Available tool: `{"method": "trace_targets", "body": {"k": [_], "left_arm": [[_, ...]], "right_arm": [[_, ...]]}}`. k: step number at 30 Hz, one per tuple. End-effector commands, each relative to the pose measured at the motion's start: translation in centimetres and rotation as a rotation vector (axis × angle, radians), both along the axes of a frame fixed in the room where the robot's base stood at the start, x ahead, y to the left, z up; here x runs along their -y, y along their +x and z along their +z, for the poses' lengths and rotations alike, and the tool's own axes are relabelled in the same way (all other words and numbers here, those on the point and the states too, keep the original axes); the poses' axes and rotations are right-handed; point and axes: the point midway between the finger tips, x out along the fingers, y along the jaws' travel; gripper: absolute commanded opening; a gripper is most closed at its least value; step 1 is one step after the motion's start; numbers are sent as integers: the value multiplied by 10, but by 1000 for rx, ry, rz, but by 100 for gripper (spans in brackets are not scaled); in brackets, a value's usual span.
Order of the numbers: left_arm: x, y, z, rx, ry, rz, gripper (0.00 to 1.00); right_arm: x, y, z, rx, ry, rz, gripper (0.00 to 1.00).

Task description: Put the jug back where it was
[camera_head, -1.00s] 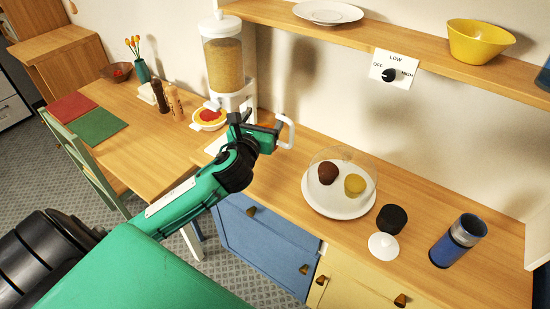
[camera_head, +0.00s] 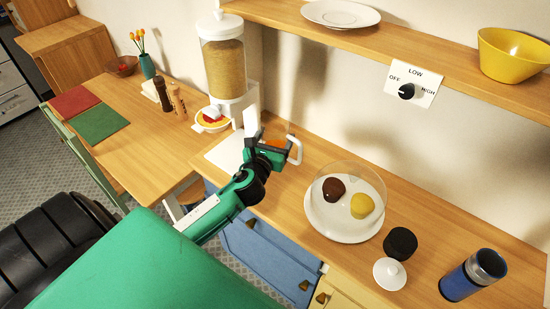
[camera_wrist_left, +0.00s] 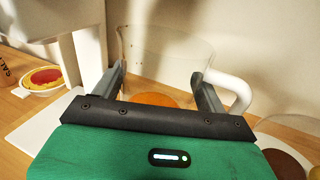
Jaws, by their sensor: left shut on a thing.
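The jug (camera_head: 276,136) is clear, with a white handle (camera_head: 297,150) on its right and something orange low inside it. It stands out faintly against the wall in the head view. In the left wrist view the jug (camera_wrist_left: 165,52) is between the two fingers, its handle beyond the right finger. My left gripper (camera_head: 268,143) is shut on the jug, over the back left of the counter beside the dispenser. I cannot tell whether the jug's base touches the counter. My right gripper is not in view.
A cereal dispenser (camera_head: 223,65) and a bowl with red food (camera_head: 210,121) stand left of the gripper. A white board (camera_head: 226,155) lies below it.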

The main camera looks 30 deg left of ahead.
Motion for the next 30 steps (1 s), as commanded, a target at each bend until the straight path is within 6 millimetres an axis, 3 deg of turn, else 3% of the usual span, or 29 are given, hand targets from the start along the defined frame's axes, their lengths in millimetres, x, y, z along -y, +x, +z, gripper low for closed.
{"method": "trace_targets", "body": {"k": [4,11,18,30], "left_arm": [[0,0,-31,-1,-3,1,33],[0,0,-47,2,-1,0,33],[0,0,-78,1,-2,2,33],[0,0,-83,3,0,-1,33]], "right_arm": [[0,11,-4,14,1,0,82],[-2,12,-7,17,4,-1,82],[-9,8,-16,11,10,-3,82],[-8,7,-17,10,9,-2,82]]}}
